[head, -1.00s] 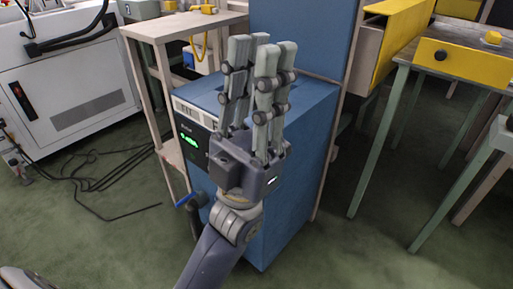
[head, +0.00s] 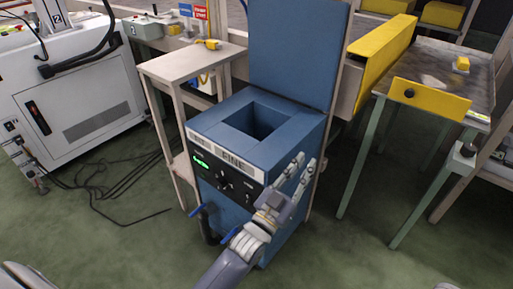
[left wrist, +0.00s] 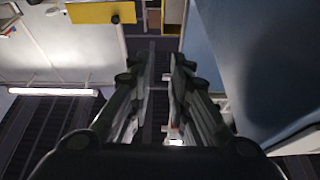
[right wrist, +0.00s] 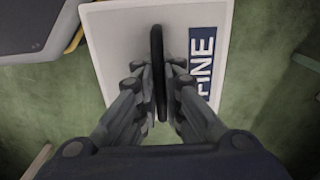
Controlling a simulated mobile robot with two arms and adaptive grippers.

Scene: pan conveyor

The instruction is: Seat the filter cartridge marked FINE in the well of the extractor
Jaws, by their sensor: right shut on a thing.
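The blue extractor (head: 300,140) stands in the middle of the head view with its lid (head: 300,50) raised and its square well (head: 262,119) open and empty as far as I see. A FINE label (head: 233,162) is on its front edge. My left gripper (head: 299,162) is in front of the extractor's right side, open and empty; its parted fingers show in the left wrist view (left wrist: 160,68). In the right wrist view my right gripper (right wrist: 160,75) is shut on the black handle of a white filter cartridge (right wrist: 120,50) marked FINE, first letter partly covered. The head view does not show this cartridge.
A small wooden stand (head: 190,62) is left of the extractor. A white machine (head: 75,100) with cables on the floor is further left. A metal table (head: 440,70) with a yellow front is at the right. Green floor is clear in front.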

